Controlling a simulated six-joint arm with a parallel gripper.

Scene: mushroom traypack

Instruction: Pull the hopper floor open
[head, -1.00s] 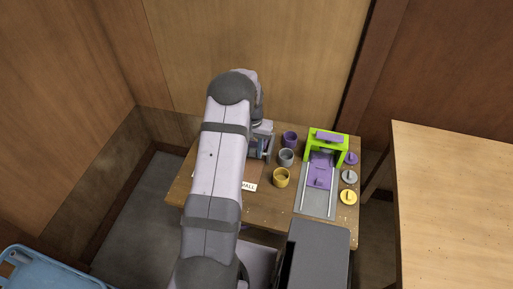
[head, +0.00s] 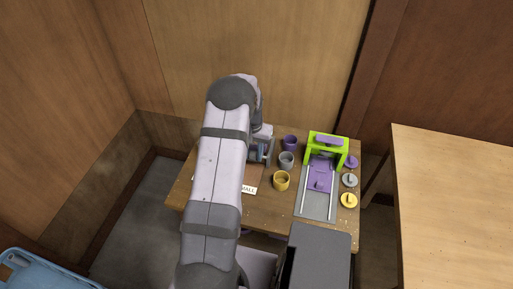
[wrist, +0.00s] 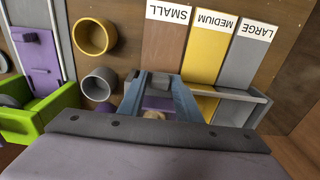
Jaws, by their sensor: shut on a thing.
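My gripper (wrist: 162,83) has two blue-grey fingers, closed on a small grey block (wrist: 161,79) between their tips, at the end of the brown SMALL strip (wrist: 178,45). I take this block to be part of the hopper, though most of the hopper is hidden by my wrist. A purple surface (wrist: 157,102) and a pale tan rounded thing show between the fingers. A grey frame (wrist: 250,96) extends to the right past the strips. In the head view the frame (head: 269,149) is partly covered by my arm, and the grasp itself is hidden.
Yellow (head: 281,181), grey (head: 286,160) and purple (head: 290,142) cups stand right of my arm. Beyond them is a green press frame (head: 311,151) with a purple slide (head: 320,180) on a grey track. Purple, grey and yellow knobbed discs line the table's right edge.

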